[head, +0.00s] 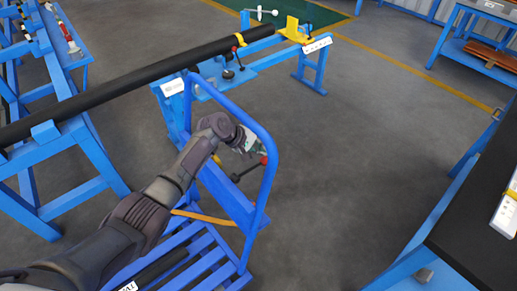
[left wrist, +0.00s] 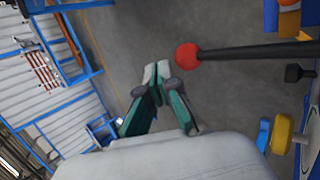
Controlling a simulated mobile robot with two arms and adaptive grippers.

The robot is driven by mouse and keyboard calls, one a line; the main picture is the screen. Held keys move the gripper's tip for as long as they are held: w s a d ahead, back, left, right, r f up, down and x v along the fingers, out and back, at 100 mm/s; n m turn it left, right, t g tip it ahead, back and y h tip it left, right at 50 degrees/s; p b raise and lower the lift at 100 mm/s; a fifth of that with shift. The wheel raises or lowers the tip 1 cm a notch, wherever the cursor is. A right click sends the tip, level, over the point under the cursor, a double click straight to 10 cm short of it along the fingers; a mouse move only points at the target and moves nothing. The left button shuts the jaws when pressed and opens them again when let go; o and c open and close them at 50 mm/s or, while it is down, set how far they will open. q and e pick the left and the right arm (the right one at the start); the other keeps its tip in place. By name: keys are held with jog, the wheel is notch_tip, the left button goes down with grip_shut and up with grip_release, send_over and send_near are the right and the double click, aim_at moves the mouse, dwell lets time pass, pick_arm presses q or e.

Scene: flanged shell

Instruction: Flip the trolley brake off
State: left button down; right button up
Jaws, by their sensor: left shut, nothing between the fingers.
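The blue trolley (head: 262,205) has an upright tube handle and a slatted deck. A dark lever with a red ball knob (head: 263,160), apparently the brake, sits at the handle. In the left wrist view the red knob (left wrist: 187,55) is at the end of a black rod (left wrist: 250,51) running off to the right. My left gripper (head: 253,147) reaches inside the handle frame close to the knob. Its green and grey fingertips (left wrist: 157,72) are together and empty, just beside the knob. I cannot tell whether they touch it. My right gripper is not in view.
A long black pipe (head: 130,80) lies across blue stands behind the trolley. A blue stand with a yellow clamp (head: 291,28) is at the back. A black-topped table (head: 480,235) stands at right. Grey floor (head: 360,150) between is clear.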

pick_arm(q)
jog(key=shift+w+d+f+g, duration=0.15)
jog(key=shift+f+g, duration=0.15)
jog(key=shift+f, duration=0.05)
jog(key=shift+w+d+f+y+b, duration=0.1)
jog(key=shift+f+y+b, duration=0.25)
jog(key=shift+f, duration=0.25)
jog(key=shift+f, duration=0.25)
jog(key=shift+r, duration=0.1)
jog(key=v, duration=1.2)
